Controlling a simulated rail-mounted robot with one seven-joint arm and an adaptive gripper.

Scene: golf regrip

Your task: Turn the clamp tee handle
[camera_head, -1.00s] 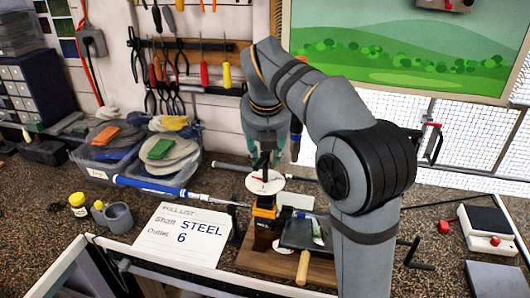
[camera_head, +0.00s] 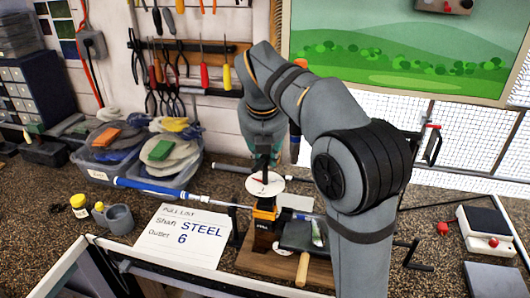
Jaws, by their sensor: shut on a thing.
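The clamp (camera_head: 264,213) is a small orange and black unit standing on a wooden base (camera_head: 310,271) at the bench's middle. A white disc (camera_head: 265,187) with small markings sits on top of it. My gripper (camera_head: 264,166) points straight down right above the disc's centre. It is shut on the clamp's tee handle, which the fingers mostly hide. A golf shaft with a blue grip (camera_head: 150,187) lies nearly level, running from the left towards the clamp.
A wooden-handled tool (camera_head: 302,268) and dark tray sit close on the right. Pliers and screwdrivers hang on the wall.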

